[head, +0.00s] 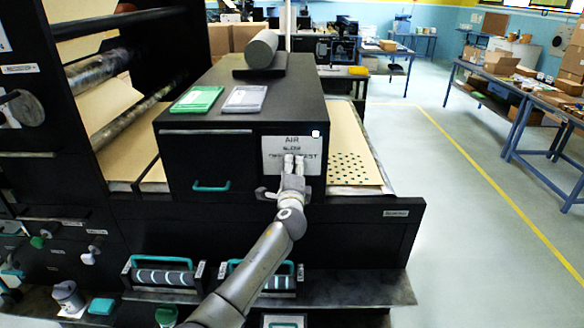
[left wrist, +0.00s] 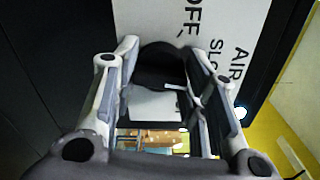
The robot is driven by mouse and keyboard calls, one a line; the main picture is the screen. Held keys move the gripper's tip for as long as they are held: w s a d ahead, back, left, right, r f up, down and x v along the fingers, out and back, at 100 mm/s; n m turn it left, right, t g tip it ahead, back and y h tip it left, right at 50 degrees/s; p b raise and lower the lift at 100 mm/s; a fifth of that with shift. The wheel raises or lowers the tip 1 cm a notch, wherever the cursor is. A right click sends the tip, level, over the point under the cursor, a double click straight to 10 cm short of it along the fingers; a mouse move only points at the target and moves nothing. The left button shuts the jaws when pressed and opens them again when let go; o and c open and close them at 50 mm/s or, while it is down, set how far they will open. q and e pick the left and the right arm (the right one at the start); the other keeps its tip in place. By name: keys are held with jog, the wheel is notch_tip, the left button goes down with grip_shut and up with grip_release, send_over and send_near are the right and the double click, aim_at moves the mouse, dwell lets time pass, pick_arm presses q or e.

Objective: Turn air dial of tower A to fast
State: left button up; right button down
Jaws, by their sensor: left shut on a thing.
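The air dial (left wrist: 160,62) is a black round knob on a white plate (head: 307,143) lettered AIR, SLOW, OFF and FAST, on the front of a black cabinet (head: 240,110). In the left wrist view the plate (left wrist: 205,35) shows AIR, OFF and part of SLOW. My left gripper (head: 293,162) is at the plate and hides the dial in the head view. In the left wrist view its fingers stand on both sides of the dial, shut on it. A short pale mark shows by the dial's edge; I cannot tell which setting it points to. My right gripper is out of view.
A green pad (head: 197,99), a grey pad (head: 245,98) and a grey roll (head: 262,48) lie on the cabinet top. A small white light (head: 316,134) is at the plate's upper right corner. Teal-handled units (head: 160,272) stand below.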

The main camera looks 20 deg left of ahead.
pick_arm(q)
jog(key=m+p, duration=0.2)
jog(key=m, duration=0.4)
jog(key=shift+p, duration=0.4)
jog(key=shift+f+m+p, duration=0.15)
jog(key=shift+m+p, duration=0.55)
jog(key=shift+m, duration=1.2)
jog(key=o, duration=1)
jog(key=shift+s, duration=0.1)
jog(key=v, duration=1.2)
